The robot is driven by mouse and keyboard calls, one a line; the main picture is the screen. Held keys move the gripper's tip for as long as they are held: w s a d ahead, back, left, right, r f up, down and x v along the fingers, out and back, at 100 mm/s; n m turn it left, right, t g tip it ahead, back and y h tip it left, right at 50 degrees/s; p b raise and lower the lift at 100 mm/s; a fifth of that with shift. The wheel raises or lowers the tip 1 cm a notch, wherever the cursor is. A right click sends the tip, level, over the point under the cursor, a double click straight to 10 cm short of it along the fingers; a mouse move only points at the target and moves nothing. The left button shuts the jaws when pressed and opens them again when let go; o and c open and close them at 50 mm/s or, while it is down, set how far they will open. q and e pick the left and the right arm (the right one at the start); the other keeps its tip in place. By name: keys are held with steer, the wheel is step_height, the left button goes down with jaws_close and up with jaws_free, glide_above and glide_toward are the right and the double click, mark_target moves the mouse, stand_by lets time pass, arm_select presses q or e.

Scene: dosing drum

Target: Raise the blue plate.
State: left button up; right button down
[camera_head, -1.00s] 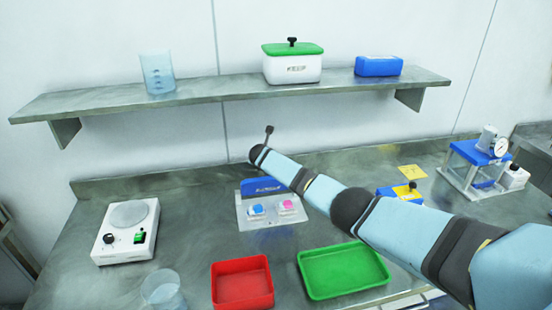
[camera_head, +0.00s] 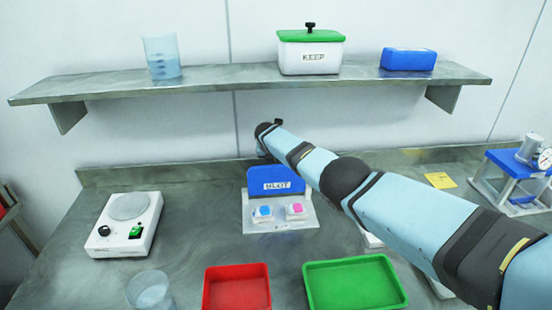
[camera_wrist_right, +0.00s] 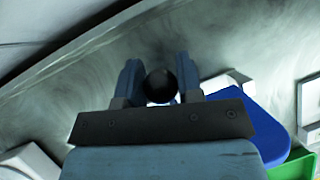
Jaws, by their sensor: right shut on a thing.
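The blue plate (camera_head: 262,176), with a white "BLOT" label, stands up at the back of a grey base (camera_head: 280,226). The base carries a blue-topped pad (camera_head: 263,213) and a pink-topped pad (camera_head: 295,210). My right arm passes in front of the plate's right end. In the right wrist view, my right gripper (camera_wrist_right: 159,78) is shut around a round black knob (camera_wrist_right: 159,87). The blue plate (camera_wrist_right: 252,108) shows close beside and below the gripper there, partly covered by the hand. The join between knob and plate is hidden. My left gripper is out of view.
A green tray (camera_head: 308,290) and a red tray (camera_head: 208,294) stand in front. A white balance (camera_head: 115,238) and a clear beaker (camera_head: 150,290) are at left. The shelf (camera_head: 230,80) overhangs behind. Bare bench lies left of the base.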

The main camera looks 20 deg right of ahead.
steer(key=shift+f, duration=0.4)
steer(key=c, duration=0.8)
jaws_free()
steer(key=shift+a, duration=0.1)
steer(key=shift+r, duration=0.1)
steer(key=shift+r+p, duration=0.4)
steer(key=p+v, duration=0.5)
steer(key=v, duration=0.8)
steer(key=shift+a, duration=0.1)
